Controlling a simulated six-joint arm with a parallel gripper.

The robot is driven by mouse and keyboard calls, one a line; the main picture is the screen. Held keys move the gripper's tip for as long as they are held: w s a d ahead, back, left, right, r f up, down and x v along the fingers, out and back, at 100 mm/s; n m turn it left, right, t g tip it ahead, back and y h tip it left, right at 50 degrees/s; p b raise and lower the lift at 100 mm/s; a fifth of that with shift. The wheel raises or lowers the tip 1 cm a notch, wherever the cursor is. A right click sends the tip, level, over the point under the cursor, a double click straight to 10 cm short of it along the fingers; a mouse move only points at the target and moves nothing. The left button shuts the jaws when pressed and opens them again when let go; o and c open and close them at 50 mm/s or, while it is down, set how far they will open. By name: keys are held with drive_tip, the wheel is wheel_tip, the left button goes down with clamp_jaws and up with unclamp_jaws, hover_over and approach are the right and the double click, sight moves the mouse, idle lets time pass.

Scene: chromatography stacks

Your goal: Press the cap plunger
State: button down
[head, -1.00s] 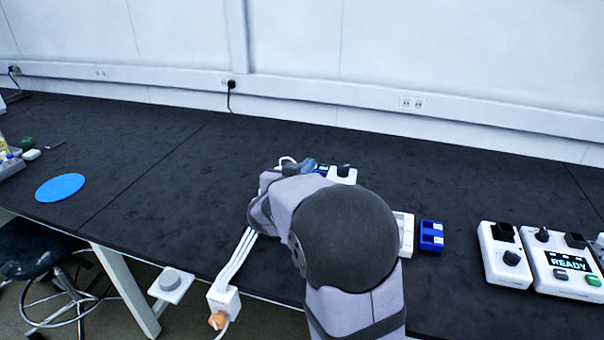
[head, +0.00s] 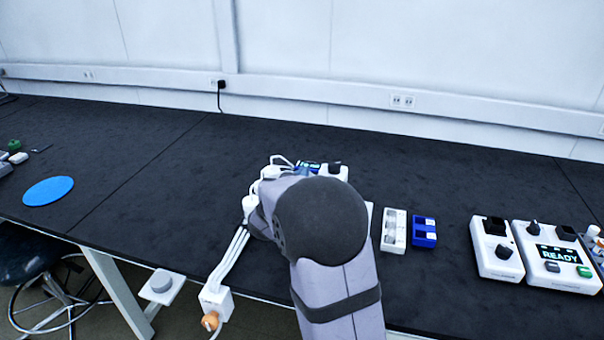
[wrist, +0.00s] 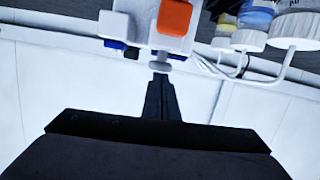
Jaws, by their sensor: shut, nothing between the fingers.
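My gripper (wrist: 160,80) is shut and empty in the wrist view, its dark narrow fingers together. Right at its tips is a small white round knob (wrist: 160,66) below a white housing; it looks like the cap plunger, but I cannot be sure. Whether the tips touch it or stop just short I cannot tell. The housing carries an orange block (wrist: 175,17) and has dark blue parts beneath. In the head view my arm covers the gripper and most of the device, leaving a white part with a dark knob (head: 334,168) visible behind it.
White-capped bottles (wrist: 298,30) with tubing hang close on the right in the wrist view. In the head view, a white rack (head: 394,230), a blue block (head: 424,231) and a unit reading READY (head: 558,256) stand to the right.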

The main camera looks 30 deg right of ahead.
drive_tip(key=shift+f, duration=1)
drive_tip(key=shift+r, duration=0.1)
drive_tip(key=s+a+r+p, duration=0.3)
drive_tip(key=s+a+r, duration=0.3)
drive_tip(key=a, duration=0.1)
drive_tip(key=shift+s+r+p, duration=0.2)
drive_tip(key=shift+s+p, duration=0.15)
drive_tip(key=shift+s, duration=0.05)
drive_tip(key=shift+a, duration=0.1)
